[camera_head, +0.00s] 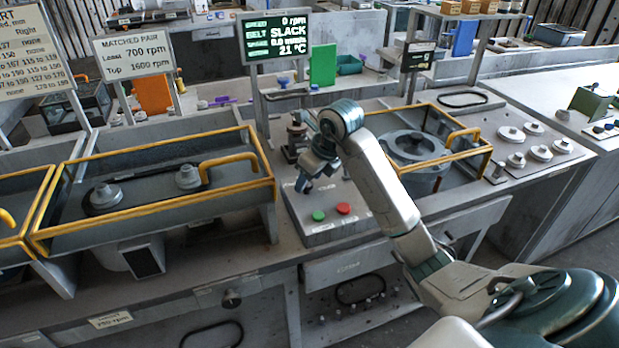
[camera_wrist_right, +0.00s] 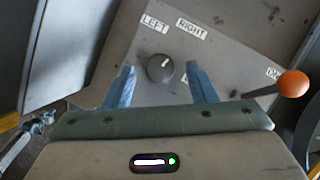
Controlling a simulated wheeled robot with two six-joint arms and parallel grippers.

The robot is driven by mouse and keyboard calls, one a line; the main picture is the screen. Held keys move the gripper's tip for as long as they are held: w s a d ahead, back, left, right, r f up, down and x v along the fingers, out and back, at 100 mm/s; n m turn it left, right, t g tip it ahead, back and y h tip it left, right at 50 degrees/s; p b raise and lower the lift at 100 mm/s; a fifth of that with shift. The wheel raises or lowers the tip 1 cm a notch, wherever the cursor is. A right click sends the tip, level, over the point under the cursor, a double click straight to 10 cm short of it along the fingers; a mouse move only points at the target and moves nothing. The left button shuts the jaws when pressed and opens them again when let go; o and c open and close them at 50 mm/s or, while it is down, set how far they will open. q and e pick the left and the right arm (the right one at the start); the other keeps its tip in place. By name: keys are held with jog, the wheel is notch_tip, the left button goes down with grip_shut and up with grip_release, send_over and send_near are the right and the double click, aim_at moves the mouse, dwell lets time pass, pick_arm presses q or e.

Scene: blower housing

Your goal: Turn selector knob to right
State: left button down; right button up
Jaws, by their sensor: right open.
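The selector knob (camera_wrist_right: 160,68) is a round dark grey knob on a grey panel (camera_wrist_right: 232,50) in the right wrist view. Its short white mark points up and slightly right, toward the gap between the LEFT label (camera_wrist_right: 155,23) and the RIGHT label (camera_wrist_right: 191,28). My right gripper (camera_wrist_right: 160,76) is open, with one blue finger on each side of the knob and a gap on both sides. In the head view my right gripper (camera_head: 304,184) points down over the control panel (camera_head: 300,228), and the knob cannot be made out there. My left gripper is not in view.
A lever with an orange ball (camera_wrist_right: 292,83) stands right of the gripper in the wrist view. A green button (camera_head: 318,215) and a red button (camera_head: 343,208) sit near the panel's front. A display (camera_head: 279,38) reads 0 rpm and SLACK. Yellow-framed guards (camera_head: 150,208) flank the panel.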

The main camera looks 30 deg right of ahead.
jog(key=p+v, duration=0.6)
jog(key=v, duration=0.4)
jog(key=shift+r, duration=0.1)
